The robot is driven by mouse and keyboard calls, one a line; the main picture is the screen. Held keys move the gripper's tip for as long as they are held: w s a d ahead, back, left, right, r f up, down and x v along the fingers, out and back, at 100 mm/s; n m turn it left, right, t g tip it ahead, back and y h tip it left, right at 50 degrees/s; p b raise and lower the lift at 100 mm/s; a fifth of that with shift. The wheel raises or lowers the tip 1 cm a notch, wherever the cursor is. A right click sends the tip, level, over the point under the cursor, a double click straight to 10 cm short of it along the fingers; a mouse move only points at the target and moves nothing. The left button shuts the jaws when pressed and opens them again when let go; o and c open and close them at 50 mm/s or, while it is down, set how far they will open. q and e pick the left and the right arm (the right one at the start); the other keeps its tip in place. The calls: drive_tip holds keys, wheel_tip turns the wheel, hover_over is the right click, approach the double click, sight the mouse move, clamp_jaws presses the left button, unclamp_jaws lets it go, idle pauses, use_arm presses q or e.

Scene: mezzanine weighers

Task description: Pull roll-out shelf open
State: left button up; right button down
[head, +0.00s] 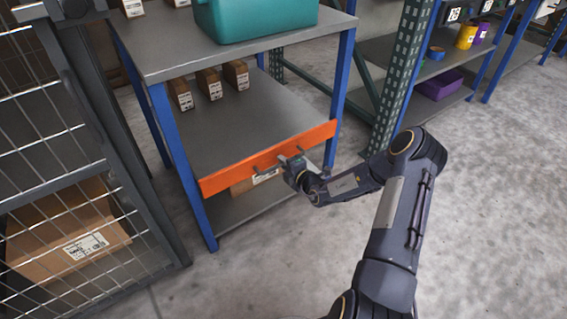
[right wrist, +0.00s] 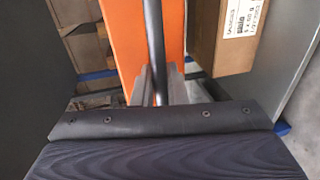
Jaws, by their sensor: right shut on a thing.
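The roll-out shelf (head: 235,125) is a grey board with an orange front edge (head: 222,179), set in a blue-legged rack. Its orange front lies near the front legs of the rack. A dark bar handle runs along the orange front; in the right wrist view the handle (right wrist: 155,45) crosses the orange face. My right gripper (head: 290,162) is at the handle, shut on it; its fingers show partly in the right wrist view on both sides of the bar. My left gripper is not in view.
Several small brown boxes (head: 208,84) stand on the shelf. A teal bin (head: 255,18) sits on the rack's top. A brown carton is partly hidden under the shelf. A wire cage (head: 118,180) stands close on the left. The floor (head: 490,220) to the right is clear.

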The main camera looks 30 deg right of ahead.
drive_tip(key=f+p+v, duration=0.2)
drive_tip(key=p+v, duration=0.1)
drive_tip(key=v, duration=0.7)
drive_tip(key=s+f+p+v, duration=0.1)
drive_tip(key=f+p+v, duration=0.1)
drive_tip(key=v, duration=0.8)
drive_tip(key=f+p+v, duration=0.2)
drive_tip(key=p+v, duration=0.3)
drive_tip(key=v, duration=0.5)
drive_tip(key=shift+s+d, duration=0.25)
drive_tip(key=shift+s, duration=0.05)
drive_tip(key=shift+f, duration=0.1)
drive_tip(key=c, duration=1.6)
unclamp_jaws()
drive_tip(key=shift+o, duration=0.2)
drive_tip(key=p+v, duration=0.1)
drive_tip(key=v, duration=0.6)
drive_tip(key=shift+s+p, duration=0.3)
drive_tip(key=shift+s, duration=0.1)
drive_tip(key=shift+d, duration=0.1)
